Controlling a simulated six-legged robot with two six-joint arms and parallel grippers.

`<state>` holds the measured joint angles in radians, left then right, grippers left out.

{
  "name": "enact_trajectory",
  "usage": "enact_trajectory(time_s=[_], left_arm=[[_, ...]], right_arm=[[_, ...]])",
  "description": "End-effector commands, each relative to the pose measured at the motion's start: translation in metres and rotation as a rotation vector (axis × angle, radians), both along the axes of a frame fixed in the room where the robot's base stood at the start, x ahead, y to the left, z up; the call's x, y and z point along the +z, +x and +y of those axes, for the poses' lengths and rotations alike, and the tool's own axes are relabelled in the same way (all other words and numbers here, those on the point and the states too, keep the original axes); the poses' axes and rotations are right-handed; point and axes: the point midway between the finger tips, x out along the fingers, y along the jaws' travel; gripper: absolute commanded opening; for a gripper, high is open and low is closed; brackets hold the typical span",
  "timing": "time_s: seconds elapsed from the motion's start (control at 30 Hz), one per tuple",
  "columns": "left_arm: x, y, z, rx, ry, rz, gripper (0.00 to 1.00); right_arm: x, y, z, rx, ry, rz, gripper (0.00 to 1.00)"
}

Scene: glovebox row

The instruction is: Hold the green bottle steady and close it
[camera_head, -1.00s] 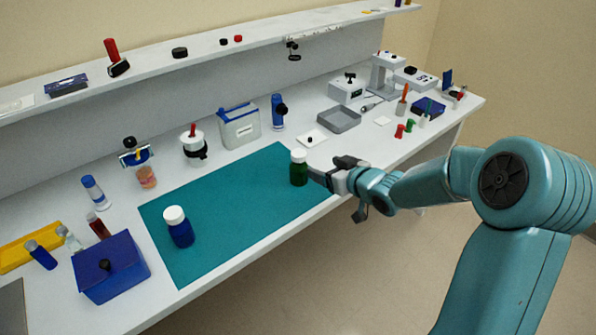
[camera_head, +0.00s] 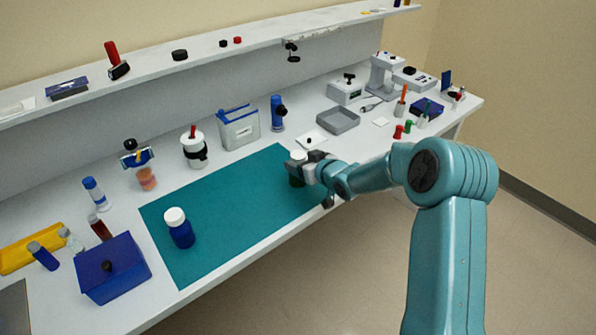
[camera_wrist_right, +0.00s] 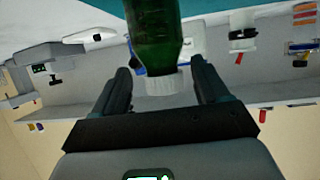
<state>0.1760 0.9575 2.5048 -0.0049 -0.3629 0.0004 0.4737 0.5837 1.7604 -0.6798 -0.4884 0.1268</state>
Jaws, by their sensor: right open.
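The green bottle (camera_head: 296,182) with a white cap (camera_head: 298,154) stands at the right end of the teal mat (camera_head: 240,215). My right gripper (camera_head: 299,168) is at the bottle and hides much of it. In the right wrist view the green bottle (camera_wrist_right: 153,35) appears upside down, its white cap (camera_wrist_right: 160,88) between the two dark fingers of the right gripper (camera_wrist_right: 160,85). Gaps show on both sides of the cap, so the fingers are open around it. Whether the cap is fully seated cannot be told. My left gripper is not in view.
A blue bottle with a white cap (camera_head: 180,228) stands on the mat's left part. A blue box (camera_head: 112,268) is at the front left. A grey tray (camera_head: 338,121) and a white container (camera_head: 239,127) stand behind the mat. The mat's middle is clear.

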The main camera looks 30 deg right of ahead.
Motion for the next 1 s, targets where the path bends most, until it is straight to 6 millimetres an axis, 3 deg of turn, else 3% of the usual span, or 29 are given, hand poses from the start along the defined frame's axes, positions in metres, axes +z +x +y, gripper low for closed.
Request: enact_trajectory(time_s=[0.23,0.63,0.67,0.8,0.83,0.9,1.0], left_arm=[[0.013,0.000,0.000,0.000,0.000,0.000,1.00],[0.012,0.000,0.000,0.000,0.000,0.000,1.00],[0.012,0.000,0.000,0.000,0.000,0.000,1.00],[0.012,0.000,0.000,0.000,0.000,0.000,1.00],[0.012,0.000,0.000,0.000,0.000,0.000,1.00],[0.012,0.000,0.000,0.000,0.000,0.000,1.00],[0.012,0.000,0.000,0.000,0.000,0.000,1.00]], right_arm=[[-0.011,0.033,0.003,0.001,-0.001,0.001,0.74],[-0.014,0.037,0.003,0.001,0.000,0.000,0.74],[-0.014,0.037,0.003,0.001,0.000,0.000,0.68],[-0.014,0.037,0.003,0.001,0.000,0.000,0.22],[-0.014,0.037,0.003,0.001,0.000,0.000,0.15],[-0.013,0.037,0.002,0.000,-0.001,-0.001,0.09],[-0.013,0.037,0.002,0.000,-0.001,-0.002,0.09]])
